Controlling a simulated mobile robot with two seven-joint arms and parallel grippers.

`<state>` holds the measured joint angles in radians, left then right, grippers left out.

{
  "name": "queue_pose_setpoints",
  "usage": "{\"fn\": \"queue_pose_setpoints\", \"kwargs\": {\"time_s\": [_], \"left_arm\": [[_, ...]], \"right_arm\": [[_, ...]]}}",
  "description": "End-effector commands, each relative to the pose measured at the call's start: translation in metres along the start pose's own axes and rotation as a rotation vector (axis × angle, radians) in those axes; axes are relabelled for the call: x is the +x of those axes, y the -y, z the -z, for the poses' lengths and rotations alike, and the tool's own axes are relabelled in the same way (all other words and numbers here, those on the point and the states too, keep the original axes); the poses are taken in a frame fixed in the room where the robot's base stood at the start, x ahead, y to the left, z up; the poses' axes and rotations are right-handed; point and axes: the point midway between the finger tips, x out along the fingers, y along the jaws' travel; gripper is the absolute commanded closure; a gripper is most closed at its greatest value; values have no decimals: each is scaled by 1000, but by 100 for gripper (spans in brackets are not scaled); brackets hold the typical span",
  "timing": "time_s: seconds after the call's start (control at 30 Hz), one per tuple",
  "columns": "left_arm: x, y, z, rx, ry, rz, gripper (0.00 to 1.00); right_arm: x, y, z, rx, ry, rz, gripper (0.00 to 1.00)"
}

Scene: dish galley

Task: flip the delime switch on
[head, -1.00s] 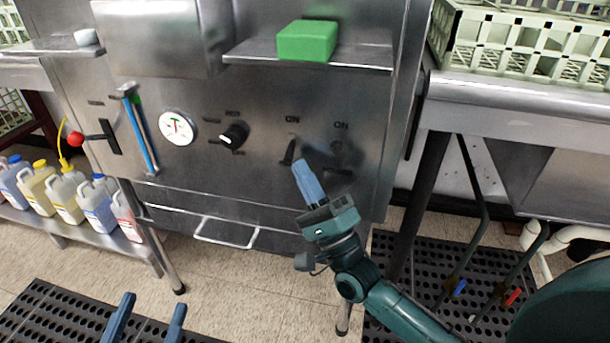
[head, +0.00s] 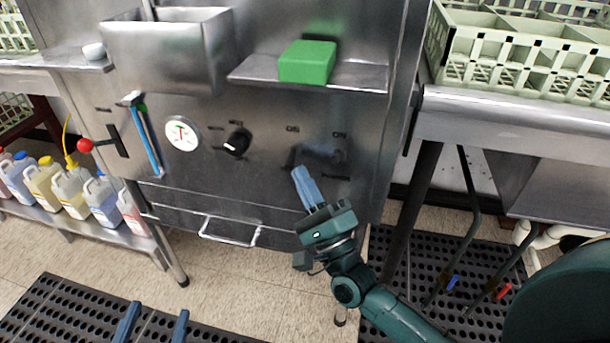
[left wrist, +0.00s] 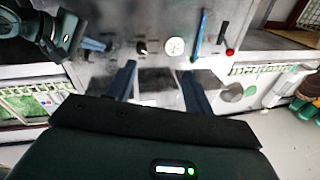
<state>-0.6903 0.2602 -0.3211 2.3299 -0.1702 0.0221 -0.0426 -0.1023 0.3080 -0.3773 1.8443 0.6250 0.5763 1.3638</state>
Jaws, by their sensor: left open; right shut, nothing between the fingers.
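Two dark switches sit on the steel front panel (head: 262,185), each under an "ON" label. The left switch (head: 291,159) is mostly hidden behind my right fingertips. The right switch (head: 339,157) shows as a dark, blurred shape. Smaller lettering is unreadable, so I cannot tell which is the delime switch or how either is set. My right gripper (head: 304,180) is shut and empty, its tips at or just below the left switch; contact is unclear. My left gripper (head: 152,326) is open and empty, low in front of the machine; its fingers also show in the left wrist view (left wrist: 160,88).
A black knob (head: 238,142), a round gauge (head: 182,134), a blue-handled tool (head: 147,140) and a red-ball lever (head: 85,146) are left of the switches. A green block (head: 307,62) lies on a shelf above. A bar handle (head: 230,232) juts out below.

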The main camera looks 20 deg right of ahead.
Motion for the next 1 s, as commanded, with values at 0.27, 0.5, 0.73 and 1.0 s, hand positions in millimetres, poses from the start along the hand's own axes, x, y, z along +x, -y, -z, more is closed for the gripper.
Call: {"fn": "queue_pose_setpoints", "kwargs": {"time_s": [0.27,0.5,0.73,1.0], "left_arm": [[-5,12,8,-83,239,10,48],[-20,19,26,-186,391,15,48],[-34,41,74,-287,344,91,48],[-35,43,72,-316,341,103,48]], "right_arm": [[6,13,-7,74,-70,-75,100],[10,22,-12,159,-150,-158,100],[14,30,-15,246,-233,-246,100],[8,22,-13,274,-259,-274,100]]}}
